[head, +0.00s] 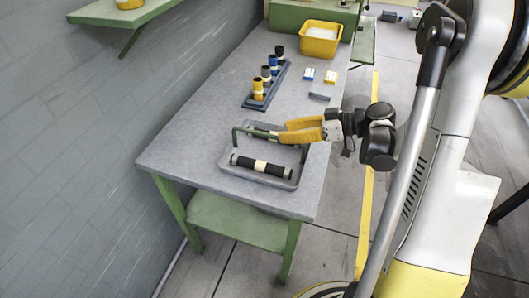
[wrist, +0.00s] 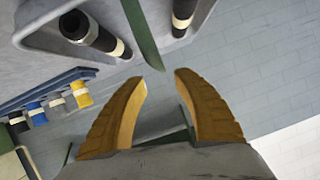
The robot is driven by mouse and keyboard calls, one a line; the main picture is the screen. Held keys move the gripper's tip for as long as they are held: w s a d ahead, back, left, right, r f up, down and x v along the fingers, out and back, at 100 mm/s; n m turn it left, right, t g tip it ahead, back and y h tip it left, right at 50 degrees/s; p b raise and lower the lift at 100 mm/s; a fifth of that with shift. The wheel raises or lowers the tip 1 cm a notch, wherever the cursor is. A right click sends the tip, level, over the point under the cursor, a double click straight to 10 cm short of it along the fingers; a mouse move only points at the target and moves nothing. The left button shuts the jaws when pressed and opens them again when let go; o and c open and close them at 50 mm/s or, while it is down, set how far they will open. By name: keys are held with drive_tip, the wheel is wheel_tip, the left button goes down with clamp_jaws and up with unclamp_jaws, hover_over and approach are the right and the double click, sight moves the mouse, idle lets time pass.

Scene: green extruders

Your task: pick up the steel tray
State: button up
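The steel tray (head: 252,178) is a shallow grey tray near the front end of the grey table. A black roller with a cream band (head: 262,166) lies in it, and a green bar handle (head: 238,135) spans it. In the wrist view, part of the tray (wrist: 40,42) shows at the upper left, and the green bar (wrist: 138,30) reaches down toward the gap between my fingertips. My gripper (head: 284,133), with yellow fingers, is over the tray at the handle. Its fingers (wrist: 162,78) are apart with a clear gap. Whether they touch the bar cannot be told.
A blue rack (head: 270,88) with several coloured cylinders stands farther back on the table (head: 205,120). A brick wall (head: 80,130) runs along the left.

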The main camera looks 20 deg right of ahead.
sight(267, 135)
drive_tip(key=b+x, duration=0.2)
drive_tip(key=x, duration=0.4)
drive_tip(key=shift+a+f+b, duration=0.2)
drive_tip(key=shift+f+b, duration=0.05)
drive_tip(key=shift+b, duration=0.05)
clamp_jaws()
